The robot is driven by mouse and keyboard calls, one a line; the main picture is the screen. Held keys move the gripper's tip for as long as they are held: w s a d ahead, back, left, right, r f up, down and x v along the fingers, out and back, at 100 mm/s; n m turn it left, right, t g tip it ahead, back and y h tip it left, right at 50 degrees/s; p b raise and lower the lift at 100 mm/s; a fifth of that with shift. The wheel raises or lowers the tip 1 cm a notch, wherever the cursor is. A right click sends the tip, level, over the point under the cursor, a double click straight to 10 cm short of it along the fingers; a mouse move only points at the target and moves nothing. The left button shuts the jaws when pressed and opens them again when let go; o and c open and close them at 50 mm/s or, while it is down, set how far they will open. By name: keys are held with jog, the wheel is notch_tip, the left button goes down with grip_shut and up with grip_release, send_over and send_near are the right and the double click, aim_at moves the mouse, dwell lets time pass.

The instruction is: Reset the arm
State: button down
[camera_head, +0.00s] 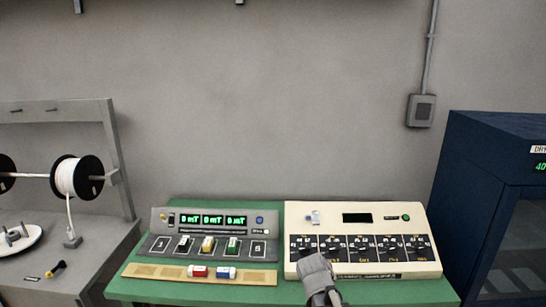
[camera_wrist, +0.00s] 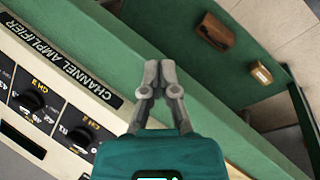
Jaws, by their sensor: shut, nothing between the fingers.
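My gripper (camera_wrist: 160,72) shows in the wrist view with its two grey fingers together and nothing between them. It is over the green table (camera_wrist: 105,40), close to the front edge of the cream channel amplifier (camera_wrist: 50,75). In the head view the amplifier (camera_head: 300,262) stands on the right of the green table (camera_head: 190,292), with a row of black knobs and a dark display. A grey part of my arm covers some of its lower front there.
A grey meter console (camera_head: 215,216) with green digits stands left of the amplifier, behind a tan strip (camera_head: 160,272) with small red and blue pieces. A spool rack (camera_head: 110,150) is at the far left. A dark blue cabinet (camera_head: 480,160) is at the right.

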jog(key=s+f+m+g+y, duration=0.1)
jog(key=s+m+y, duration=0.3)
jog(key=s+m, duration=0.2)
jog(key=shift+s+f+g, duration=0.2)
jog(key=shift+s+g, duration=0.05)
jog(key=shift+g, duration=0.15)
jog(key=shift+d, duration=0.1)
dwell(0.7)
